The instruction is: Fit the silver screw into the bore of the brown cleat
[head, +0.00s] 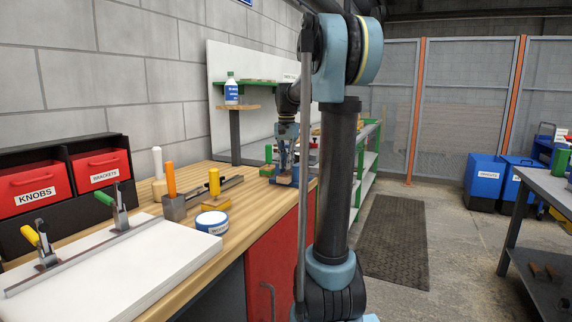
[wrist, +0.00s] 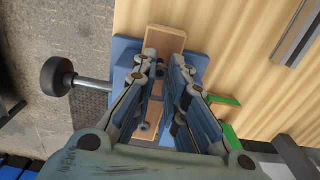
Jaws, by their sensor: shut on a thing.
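The brown cleat (wrist: 167,40) is a wooden strip lying across a blue vise (wrist: 126,48) in the wrist view. My gripper (wrist: 163,70) is over the cleat, pointing at it, with its fingers close together. It is shut on a small grey piece, the silver screw (wrist: 160,72), of which little shows between the fingertips. The bore is hidden behind the fingers, and I cannot tell whether the screw touches the cleat. In the head view my gripper (head: 284,143) is low over the far end of the bench, at the vise; screw and cleat are too small to make out there.
The vise handle with a black knob (wrist: 57,76) sticks out over the floor. On the wooden bench (head: 252,222) stand a round tin (head: 212,223), a yellow-handled tool (head: 214,184), a grey block with an orange handle (head: 171,181) and a white board with clamps (head: 100,268).

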